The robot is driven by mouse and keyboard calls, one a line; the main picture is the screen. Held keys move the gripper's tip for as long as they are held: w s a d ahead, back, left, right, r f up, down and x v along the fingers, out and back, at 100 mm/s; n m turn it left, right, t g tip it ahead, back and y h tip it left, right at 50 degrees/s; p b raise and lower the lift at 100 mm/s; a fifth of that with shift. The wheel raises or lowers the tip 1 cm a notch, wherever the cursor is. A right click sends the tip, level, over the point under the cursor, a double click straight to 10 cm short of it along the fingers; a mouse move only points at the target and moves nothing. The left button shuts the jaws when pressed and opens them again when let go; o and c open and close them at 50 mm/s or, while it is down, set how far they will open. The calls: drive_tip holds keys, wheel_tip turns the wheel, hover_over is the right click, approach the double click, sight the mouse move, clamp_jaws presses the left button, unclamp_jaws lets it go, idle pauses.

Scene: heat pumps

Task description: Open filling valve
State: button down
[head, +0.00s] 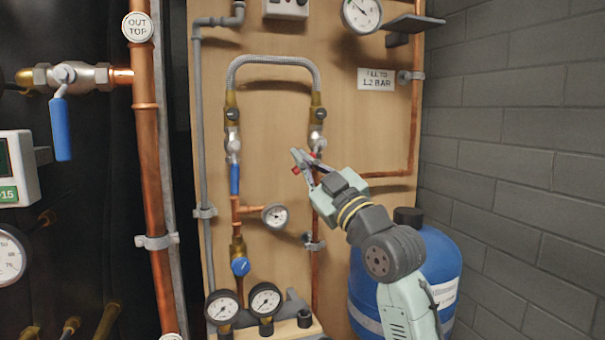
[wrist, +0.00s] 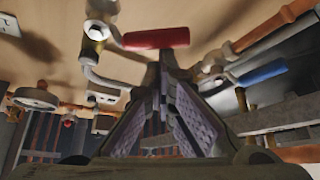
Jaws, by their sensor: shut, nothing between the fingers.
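Two small lever valves sit below a braided hose loop (head: 272,62) on the wooden panel. The right valve (head: 317,140) has a red lever, which stands across its pipe and is partly hidden behind my gripper (head: 297,161). The red lever (wrist: 155,38) shows whole in the wrist view, just beyond my fingertips (wrist: 165,60). The left valve (head: 233,145) has a blue lever (head: 235,179) hanging down along its pipe; the blue lever also shows in the wrist view (wrist: 262,72). My gripper is shut and empty, close to the red lever; I cannot tell whether they touch.
A sign (head: 376,79) reads "FILL TO 1.2 BAR". A small gauge (head: 275,216) and two lower gauges (head: 244,304) stick out from the panel. A blue tank (head: 440,258) stands at the right. A larger blue-levered valve (head: 61,125) is at far left.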

drive_tip(key=d+f+n+g, duration=0.1)
drive_tip(key=n, duration=0.2)
drive_tip(key=w+d+f+n+g+b, duration=0.1)
drive_tip(key=n+g, duration=0.1)
drive_tip(key=n, duration=0.1)
drive_tip(key=d+f+n+g+y, duration=0.1)
drive_tip(key=n+g, duration=0.1)
drive_tip(key=n, duration=0.1)
drive_tip(key=shift+w+d+f+n, duration=0.1)
drive_tip(key=shift+w+d+n, duration=0.1)
drive_tip(key=shift+d+n, duration=0.1)
drive_tip(key=shift+d, duration=0.1)
idle(0.4)
